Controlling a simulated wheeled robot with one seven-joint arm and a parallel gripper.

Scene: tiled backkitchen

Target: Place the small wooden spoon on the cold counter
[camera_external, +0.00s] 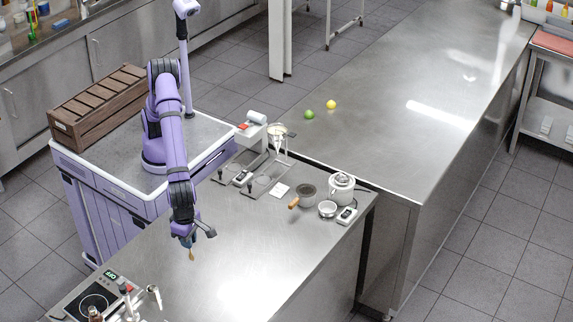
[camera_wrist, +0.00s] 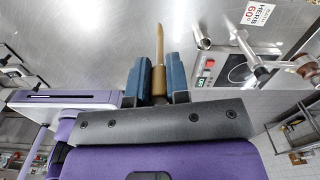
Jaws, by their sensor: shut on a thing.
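My gripper (camera_external: 187,239) hangs above the left part of the near steel counter (camera_external: 255,255), pointing down. It is shut on the small wooden spoon (camera_external: 192,255), whose tan end sticks out below the fingers. In the wrist view, the spoon (camera_wrist: 159,45) is pinched between the two blue fingers of the gripper (camera_wrist: 158,78) and points away from the palm. Its other end is hidden by the gripper. The spoon looks clear of the counter surface. A long steel counter (camera_external: 400,130) stands behind to the right; no label shows which counter is the cold one.
An induction hob (camera_external: 95,303) and metal fittings (camera_external: 153,296) stand at the counter's near left. A lime (camera_external: 309,114) and a lemon (camera_external: 331,104) lie on the long counter, otherwise largely clear.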

